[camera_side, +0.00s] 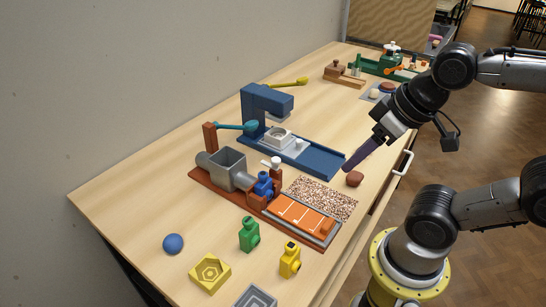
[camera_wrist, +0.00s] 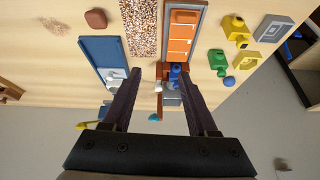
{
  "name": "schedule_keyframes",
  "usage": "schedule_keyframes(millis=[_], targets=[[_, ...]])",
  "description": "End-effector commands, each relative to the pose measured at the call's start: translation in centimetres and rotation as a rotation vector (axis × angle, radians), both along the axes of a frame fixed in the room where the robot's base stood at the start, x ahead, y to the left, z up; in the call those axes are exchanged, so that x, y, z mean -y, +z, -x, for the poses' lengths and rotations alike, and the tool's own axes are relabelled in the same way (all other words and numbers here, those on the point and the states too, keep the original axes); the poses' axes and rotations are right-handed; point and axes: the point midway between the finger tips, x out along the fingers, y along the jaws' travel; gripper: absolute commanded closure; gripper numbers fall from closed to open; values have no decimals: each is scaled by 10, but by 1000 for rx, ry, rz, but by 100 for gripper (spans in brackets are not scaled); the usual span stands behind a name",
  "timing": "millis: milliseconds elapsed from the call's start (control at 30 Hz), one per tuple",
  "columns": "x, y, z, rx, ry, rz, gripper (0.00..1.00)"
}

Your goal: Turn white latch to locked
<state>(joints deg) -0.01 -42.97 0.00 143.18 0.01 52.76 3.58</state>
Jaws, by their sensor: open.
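A small white handle, which looks like the white latch (camera_side: 274,162), sits on top of a short red-brown post at the grey and red-brown machine (camera_side: 228,167) in the side view. In the wrist view the white latch (camera_wrist: 158,86) shows between my two fingers, beside a blue part. My gripper (camera_side: 350,165) has dark purple fingers. It is open and empty, above the table's right side, up and to the right of the latch. In the wrist view my gripper (camera_wrist: 161,72) has its fingers wide apart. Whether the latch is locked I cannot tell.
A speckled mat (camera_side: 322,198), an orange panel (camera_side: 300,215) and a brown lump (camera_side: 354,179) lie near. Green (camera_side: 249,235) and yellow bottles (camera_side: 290,260) and a blue ball (camera_side: 173,243) stand in front.

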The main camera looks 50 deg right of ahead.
Motion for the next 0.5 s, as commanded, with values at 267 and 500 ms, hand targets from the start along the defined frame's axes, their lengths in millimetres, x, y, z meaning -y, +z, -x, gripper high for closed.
schedule_keyframes(millis=[267, 500], targets=[[0, 48, -22, -78, -284, -131, 41], [0, 81, -73, -206, -513, -196, 41]])
